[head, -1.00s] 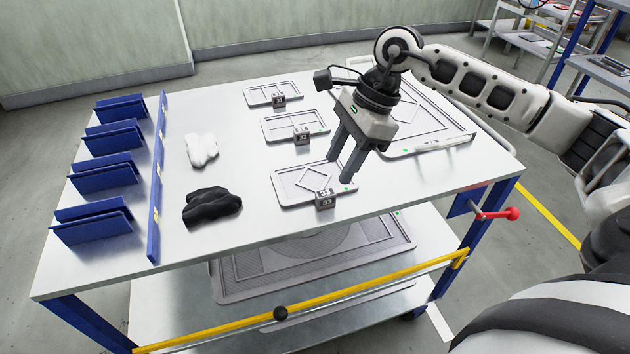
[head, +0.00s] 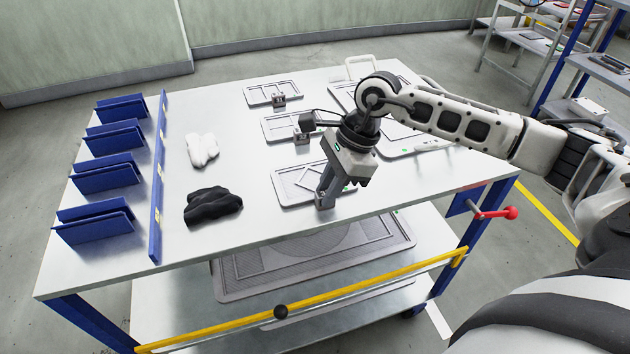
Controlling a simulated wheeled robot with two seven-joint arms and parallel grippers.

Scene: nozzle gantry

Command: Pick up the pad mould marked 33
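The pad mould marked 33 (head: 287,188) is a flat grey plate with a raised diamond frame, nearest the front of the white table. In the earlier frame its small block at the front edge shows the number 33; now my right gripper covers most of that block. My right gripper (head: 326,196) points down at the block, its fingers overlapping in this view. I cannot tell whether the fingers touch the block or how far apart they are. The mould lies flat on the table. My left gripper is not in view.
Two similar moulds (head: 273,93) (head: 280,128) lie behind it, and a larger plate (head: 415,150) lies to the right. White (head: 203,150) and black (head: 212,205) cloth-like items lie left. Blue racks (head: 95,222) line the left side. A yellow bar (head: 350,283) runs below the front edge.

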